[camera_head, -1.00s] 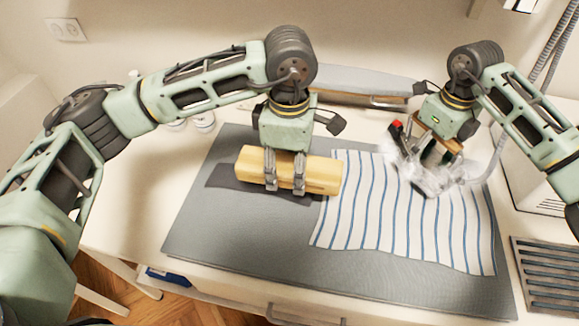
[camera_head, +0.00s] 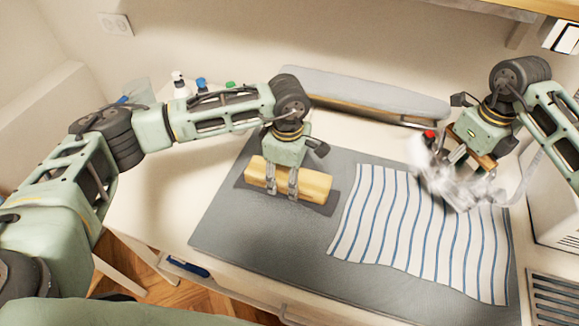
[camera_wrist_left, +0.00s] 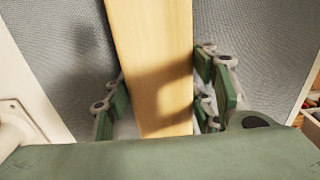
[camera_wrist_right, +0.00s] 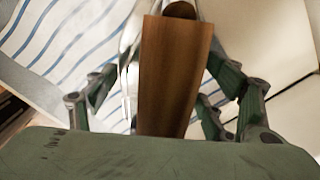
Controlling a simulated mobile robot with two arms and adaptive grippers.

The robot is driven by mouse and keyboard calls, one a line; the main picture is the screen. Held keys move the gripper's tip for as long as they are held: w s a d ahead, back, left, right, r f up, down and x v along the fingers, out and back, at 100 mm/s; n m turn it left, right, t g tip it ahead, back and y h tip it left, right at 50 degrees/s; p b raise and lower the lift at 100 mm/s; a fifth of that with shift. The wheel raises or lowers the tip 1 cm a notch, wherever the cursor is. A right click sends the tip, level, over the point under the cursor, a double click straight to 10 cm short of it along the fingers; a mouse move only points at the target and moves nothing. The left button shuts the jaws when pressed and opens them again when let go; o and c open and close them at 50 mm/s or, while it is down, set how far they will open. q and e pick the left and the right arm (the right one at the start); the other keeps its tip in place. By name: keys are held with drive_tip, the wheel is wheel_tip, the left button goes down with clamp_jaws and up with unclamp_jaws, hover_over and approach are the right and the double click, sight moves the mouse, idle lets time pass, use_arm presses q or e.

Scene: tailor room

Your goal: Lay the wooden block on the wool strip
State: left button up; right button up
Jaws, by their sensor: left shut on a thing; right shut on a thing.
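The wooden block (camera_head: 313,185) is a pale yellow bar. It lies lengthwise over the wool strip (camera_head: 318,208), a dark grey band whose edges show around it. I cannot tell whether the block touches the strip or hangs just above it. My left gripper (camera_head: 281,191) is shut across the block's middle from above. In the left wrist view the block (camera_wrist_left: 152,60) runs between the fingers. My right gripper (camera_head: 462,166) is shut on a steam iron's brown wooden handle (camera_wrist_right: 172,75). The iron, with a red knob (camera_head: 430,134), is partly hidden in white steam.
A white cloth with blue stripes (camera_head: 390,230) lies on the grey mat (camera_head: 250,240), right of the strip. A grey padded board (camera_head: 360,92) stands behind. Several bottles (camera_head: 180,85) stand at the back left. A slatted grey rack (camera_head: 553,300) is at the right.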

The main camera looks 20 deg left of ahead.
use_arm(q)
drive_tip(key=shift+f, duration=0.5)
use_arm(e)
drive_tip(key=shift+w+r, duration=0.1)
drive_tip(key=shift+r, duration=0.45)
use_arm(q)
drive_tip(key=shift+f, duration=0.1)
use_arm(e)
drive_tip(key=shift+f, duration=0.1)
